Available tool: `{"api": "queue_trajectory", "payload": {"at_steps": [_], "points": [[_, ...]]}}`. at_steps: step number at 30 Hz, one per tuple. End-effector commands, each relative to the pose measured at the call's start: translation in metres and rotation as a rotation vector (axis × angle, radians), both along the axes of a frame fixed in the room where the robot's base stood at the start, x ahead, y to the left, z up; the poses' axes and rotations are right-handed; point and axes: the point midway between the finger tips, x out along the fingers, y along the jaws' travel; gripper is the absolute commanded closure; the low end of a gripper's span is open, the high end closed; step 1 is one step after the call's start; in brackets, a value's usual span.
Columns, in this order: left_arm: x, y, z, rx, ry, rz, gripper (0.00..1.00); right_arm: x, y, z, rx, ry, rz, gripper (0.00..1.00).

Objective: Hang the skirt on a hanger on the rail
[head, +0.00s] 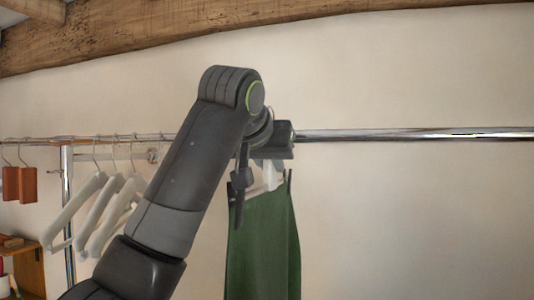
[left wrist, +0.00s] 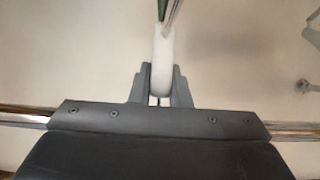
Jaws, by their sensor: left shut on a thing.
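A green skirt (head: 265,245) hangs down from a white hanger (head: 270,176) in the head view. My left gripper (head: 273,154) is shut on the hanger, at the height of the chrome rail (head: 410,133). My arm and gripper cover part of the rail and most of the hanger's top, so I cannot tell whether its hook is on the rail. In the left wrist view, the fingers (left wrist: 160,92) close on the white hanger (left wrist: 163,60), and a sliver of the green skirt (left wrist: 163,8) shows at the top edge. My right gripper is not in view.
Several white hangers (head: 92,190) hang on the rail at the left, near its upright post (head: 67,210). Reddish-brown blocks (head: 20,185) hang at the far left above a wooden shelf (head: 25,262). The rail to the right of the skirt is bare.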

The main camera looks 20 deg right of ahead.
Motion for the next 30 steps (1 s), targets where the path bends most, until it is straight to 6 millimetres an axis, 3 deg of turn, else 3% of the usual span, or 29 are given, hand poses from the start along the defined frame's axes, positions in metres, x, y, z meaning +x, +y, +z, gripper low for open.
{"api": "queue_trajectory", "payload": {"at_steps": [3,15,30], "points": [[0.006,-0.004,0.002,-0.001,-0.001,0.000,1.00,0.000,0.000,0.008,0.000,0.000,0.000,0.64],[0.005,-0.004,-0.029,-0.002,-0.003,0.000,1.00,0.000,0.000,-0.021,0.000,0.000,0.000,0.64],[0.005,-0.003,-0.037,-0.002,-0.002,0.000,1.00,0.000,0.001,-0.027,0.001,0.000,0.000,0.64]]}}
